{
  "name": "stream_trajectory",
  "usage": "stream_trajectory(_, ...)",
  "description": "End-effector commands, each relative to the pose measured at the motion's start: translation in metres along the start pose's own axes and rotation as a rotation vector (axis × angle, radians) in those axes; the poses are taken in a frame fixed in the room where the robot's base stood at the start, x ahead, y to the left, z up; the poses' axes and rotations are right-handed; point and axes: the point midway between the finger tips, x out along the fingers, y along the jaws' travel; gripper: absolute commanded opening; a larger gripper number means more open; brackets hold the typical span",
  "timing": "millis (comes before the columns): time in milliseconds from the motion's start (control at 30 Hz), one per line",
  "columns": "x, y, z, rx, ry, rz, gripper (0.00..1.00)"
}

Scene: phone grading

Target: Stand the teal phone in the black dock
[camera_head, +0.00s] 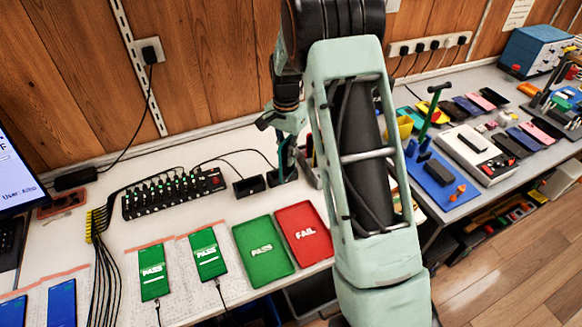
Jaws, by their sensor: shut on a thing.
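My gripper (284,128) points down at the back of the white bench, behind my pale green arm link. It is shut on a narrow dark teal thing, the teal phone (287,158), which hangs upright below it and is seen almost edge-on. The phone's lower end is at a small black dock (282,177) on the bench; I cannot tell whether it is in the slot or just above or behind it. Another small black block (249,186) stands just left of it.
A green PASS tray (262,262) and red FAIL tray (304,250) lie in front. Phones with green PASS screens (152,284) are cabled at left. A black multi-port hub (172,195) with cables stands behind them. A second bench (500,190) at right is cluttered.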

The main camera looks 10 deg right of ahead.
Motion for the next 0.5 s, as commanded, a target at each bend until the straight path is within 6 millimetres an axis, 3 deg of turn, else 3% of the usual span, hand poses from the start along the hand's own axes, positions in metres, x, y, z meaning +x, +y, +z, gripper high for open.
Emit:
stream_trajectory(200, -0.001, -0.032, -0.033, 0.327, 0.002, 0.0, 0.0)
stream_trajectory(500, 0.004, -0.054, -0.052, 0.578, 0.003, 0.0, 0.0)
